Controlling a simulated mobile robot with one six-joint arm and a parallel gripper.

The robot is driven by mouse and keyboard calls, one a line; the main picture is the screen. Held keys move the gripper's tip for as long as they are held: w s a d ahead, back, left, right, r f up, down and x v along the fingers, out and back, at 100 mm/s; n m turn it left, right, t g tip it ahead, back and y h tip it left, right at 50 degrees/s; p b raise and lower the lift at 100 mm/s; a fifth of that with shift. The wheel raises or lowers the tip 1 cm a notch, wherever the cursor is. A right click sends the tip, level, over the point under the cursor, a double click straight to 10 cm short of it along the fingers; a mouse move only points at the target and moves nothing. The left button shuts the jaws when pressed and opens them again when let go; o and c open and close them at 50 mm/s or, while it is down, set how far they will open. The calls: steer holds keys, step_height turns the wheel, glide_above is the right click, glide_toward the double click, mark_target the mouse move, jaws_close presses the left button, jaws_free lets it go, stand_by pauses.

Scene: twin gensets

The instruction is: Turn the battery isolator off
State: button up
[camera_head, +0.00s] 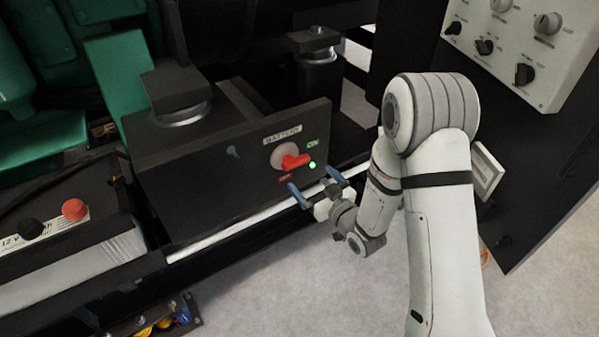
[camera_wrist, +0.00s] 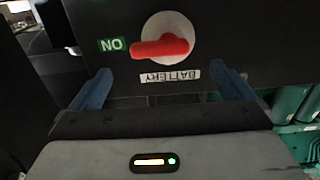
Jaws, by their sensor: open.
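The battery isolator's red handle (camera_head: 297,161) sits on a pale round base on a dark box. A red OFF label (camera_head: 285,178) lies below. In the wrist view, turned upside down, the red handle (camera_wrist: 160,47) points to the ON label (camera_wrist: 112,44). My gripper (camera_head: 314,182) is open, its blue fingers just below and in front of the handle, apart from it. In the wrist view the fingers (camera_wrist: 168,78) stand wide with nothing between them.
The dark isolator box (camera_head: 215,190) stands on a pale rail. A battery with a red terminal cap (camera_head: 74,209) is at left. A panel with several knobs (camera_head: 525,40) is at upper right. Grey floor (camera_head: 290,270) is open below.

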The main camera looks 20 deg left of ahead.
mark_target(298, 165)
steer(key=x, duration=0.7)
steer(key=shift+w+a, duration=0.15)
steer(key=shift+a, duration=0.05)
steer(key=shift+c, duration=0.6)
steer(key=c, duration=0.8)
